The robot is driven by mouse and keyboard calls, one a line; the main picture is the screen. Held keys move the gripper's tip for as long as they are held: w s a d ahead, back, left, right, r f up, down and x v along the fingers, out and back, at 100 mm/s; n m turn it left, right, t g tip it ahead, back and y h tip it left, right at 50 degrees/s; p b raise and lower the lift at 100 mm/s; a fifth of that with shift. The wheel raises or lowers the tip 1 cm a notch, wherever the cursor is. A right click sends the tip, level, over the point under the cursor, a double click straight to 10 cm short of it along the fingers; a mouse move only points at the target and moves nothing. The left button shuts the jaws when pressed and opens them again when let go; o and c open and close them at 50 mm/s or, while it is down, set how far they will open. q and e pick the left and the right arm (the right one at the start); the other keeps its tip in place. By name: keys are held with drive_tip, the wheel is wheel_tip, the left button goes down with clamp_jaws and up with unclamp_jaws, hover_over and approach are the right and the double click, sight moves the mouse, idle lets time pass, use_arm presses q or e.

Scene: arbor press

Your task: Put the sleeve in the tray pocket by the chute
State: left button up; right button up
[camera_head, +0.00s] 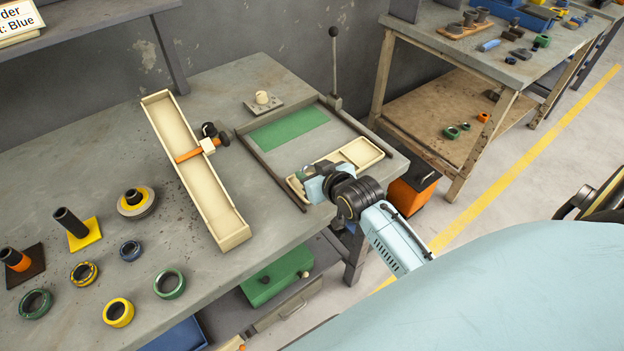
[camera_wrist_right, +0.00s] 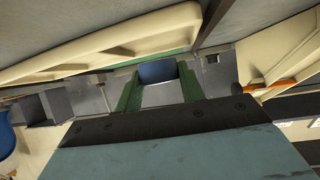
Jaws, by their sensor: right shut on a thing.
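The cream tray (camera_head: 362,152) lies at the front right of the bench, with a pocket at its right end; its left end is partly behind my right gripper (camera_head: 314,185). In the right wrist view the gripper (camera_wrist_right: 157,84) is shut on a blue sleeve (camera_wrist_right: 157,72), seen between its green fingers. The tray (camera_wrist_right: 100,45) shows just beyond the fingers there. I cannot tell whether the sleeve touches the tray. The cream chute (camera_head: 188,155) slopes to the left of the tray, crossed by an orange bar (camera_head: 190,154). My left gripper is not in view.
A green pad (camera_head: 288,129) lies within a dark frame behind the tray, near an upright lever (camera_head: 334,62). Several rings, including a green one (camera_head: 169,284), and posts stand at the bench's left. An orange bin (camera_head: 411,190) is beside the bench.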

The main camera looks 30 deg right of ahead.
wheel_tip(320, 180, down, 2)
drive_tip(key=shift+f, duration=0.15)
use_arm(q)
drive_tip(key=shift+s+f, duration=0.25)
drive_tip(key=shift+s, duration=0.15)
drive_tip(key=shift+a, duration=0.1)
use_arm(e)
drive_tip(key=o, duration=0.8)
drive_tip(key=shift+f, duration=0.15)
drive_tip(key=shift+s+r, duration=0.2)
drive_tip(key=shift+r, duration=0.05)
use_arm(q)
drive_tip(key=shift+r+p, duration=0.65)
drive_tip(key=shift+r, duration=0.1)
use_arm(e)
drive_tip(key=v, duration=1.1)
drive_tip(key=shift+s+r, duration=0.15)
drive_tip(key=shift+s, duration=0.15)
